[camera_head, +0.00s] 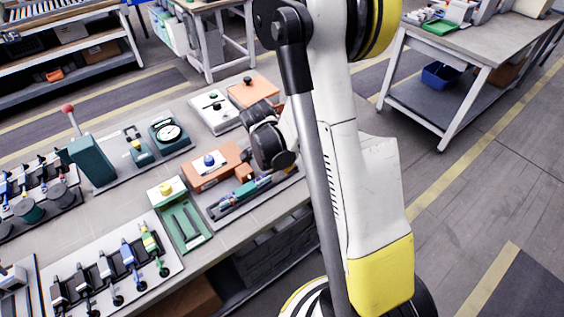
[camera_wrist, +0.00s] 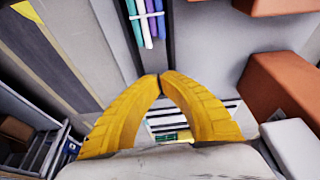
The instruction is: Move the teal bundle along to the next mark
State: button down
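A bundle of teal, pale blue and purple rods (camera_wrist: 147,22) lies in a dark channel at the top of the wrist view. In the head view the bundle (camera_head: 246,191) lies in a long dark tray (camera_head: 222,210) near the bench's front edge, beside my arm. My gripper (camera_wrist: 160,76) shows two yellow fingers with their tips together and nothing visible held between them. The tips are apart from the bundle in the picture, just below its near end. In the head view my fingers are hard to make out. I cannot make out the marks clearly.
An orange block with a blue knob (camera_head: 209,162) stands just behind the tray. A green fixture with a yellow knob (camera_head: 181,220) is to its left. An orange box (camera_wrist: 288,92) rises at the right in the wrist view. Several tools fill a white rack (camera_head: 168,262).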

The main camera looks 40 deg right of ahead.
aim_at(270, 175)
jog(key=shift+s+a+r+b, duration=0.15)
jog(key=shift+a+b, duration=0.15)
jog(key=shift+a, duration=1.5)
jog(key=shift+s+a, duration=0.1)
jog(key=shift+a, duration=1.1)
jog(key=shift+d, duration=0.1)
